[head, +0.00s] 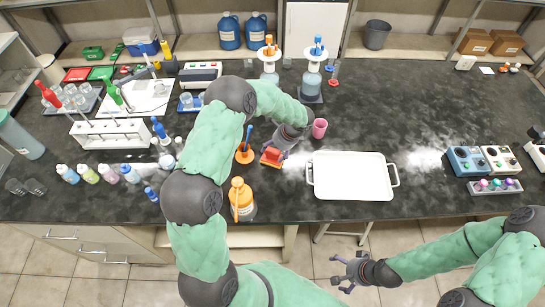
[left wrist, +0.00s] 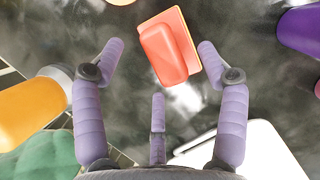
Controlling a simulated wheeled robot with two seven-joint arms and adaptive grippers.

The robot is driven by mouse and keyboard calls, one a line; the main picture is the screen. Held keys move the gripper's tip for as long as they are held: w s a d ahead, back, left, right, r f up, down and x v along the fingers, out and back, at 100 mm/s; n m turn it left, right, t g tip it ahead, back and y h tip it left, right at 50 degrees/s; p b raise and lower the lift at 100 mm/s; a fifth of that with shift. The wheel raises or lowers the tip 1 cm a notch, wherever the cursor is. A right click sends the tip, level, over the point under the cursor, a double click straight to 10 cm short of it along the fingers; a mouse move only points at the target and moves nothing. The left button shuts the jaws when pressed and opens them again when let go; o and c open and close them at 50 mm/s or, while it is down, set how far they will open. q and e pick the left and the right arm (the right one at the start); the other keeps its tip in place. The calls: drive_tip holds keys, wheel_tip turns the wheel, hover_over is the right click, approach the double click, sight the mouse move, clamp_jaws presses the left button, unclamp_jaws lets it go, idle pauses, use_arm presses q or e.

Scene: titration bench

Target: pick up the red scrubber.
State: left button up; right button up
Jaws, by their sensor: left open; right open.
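The red scrubber (head: 272,154) lies on the dark bench left of the white tray, on a flat orange piece. In the left wrist view the red scrubber (left wrist: 165,54) shows as a red block on an orange base, between and beyond the fingertips. My left gripper (head: 284,144) is close to it in the head view; its fingers are partly hidden by the arm. In the left wrist view my left gripper (left wrist: 157,55) has its fingers spread wide, with nothing held. My right gripper (head: 346,271) is open and empty, low in front of the bench over the floor.
The white tray (head: 350,155) lies just right of the scrubber. A pink cup (head: 319,128) stands behind it. An orange bottle (head: 243,206) and an orange holder with a blue stick (head: 245,153) stand to its left.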

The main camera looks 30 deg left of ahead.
sight(272, 151)
use_arm(q)
drive_tip(key=shift+x, duration=1.6)
drive_tip(key=shift+r, duration=0.1)
drive_tip(key=c, duration=1.4)
drive_tip(key=shift+r, duration=0.6)
wheel_tip(272, 151, up, 2)
drive_tip(key=shift+r, duration=0.15)
drive_tip(key=s+d+r, duration=0.2)
drive_tip(key=d+r, duration=0.1)
drive_tip(key=s+d+r, duration=0.3)
drive_tip(key=d, duration=0.1)
drive_tip(key=s+d+r, duration=0.3)
drive_tip(key=d, duration=0.1)
drive_tip(key=shift+s+d+r+p, duration=0.1)
drive_tip(key=shift+d+r+p, duration=0.1)
drive_tip(key=shift+r+p, duration=0.1)
